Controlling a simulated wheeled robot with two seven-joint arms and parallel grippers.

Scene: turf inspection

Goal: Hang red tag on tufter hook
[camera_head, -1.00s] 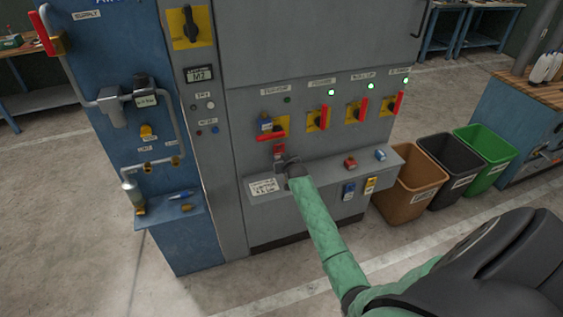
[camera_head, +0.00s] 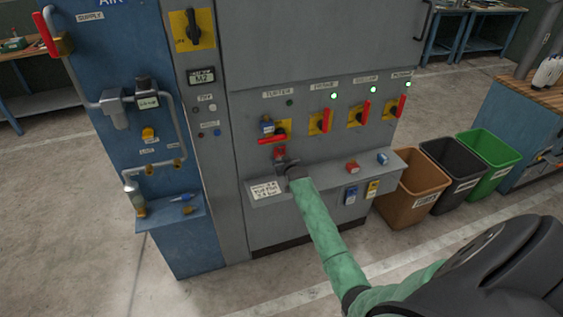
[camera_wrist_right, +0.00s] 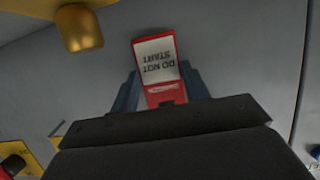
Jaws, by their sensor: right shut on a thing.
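The red tag (camera_wrist_right: 166,92) has a white face reading "DO NOT START", upside down in the right wrist view. My right gripper (camera_wrist_right: 158,103) is shut on it, and the tag sticks out beyond the fingers towards the grey panel. In the head view the tag (camera_head: 279,152) is small and red, just below the tufter switch's red handle (camera_head: 271,139), which lies nearly level. My right gripper (camera_head: 283,163) is above the panel's ledge. A blue piece (camera_head: 267,127) sits on the tufter switch. I cannot make out the tufter hook. My left gripper is out of view.
The grey ledge (camera_head: 330,172) carries a white card (camera_head: 265,190) and small red (camera_head: 352,167) and blue (camera_head: 382,158) items. Other switches with upright red handles (camera_head: 326,119) are to the right. A rounded brass piece (camera_wrist_right: 80,28) shows in the wrist view. Bins (camera_head: 412,190) stand right.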

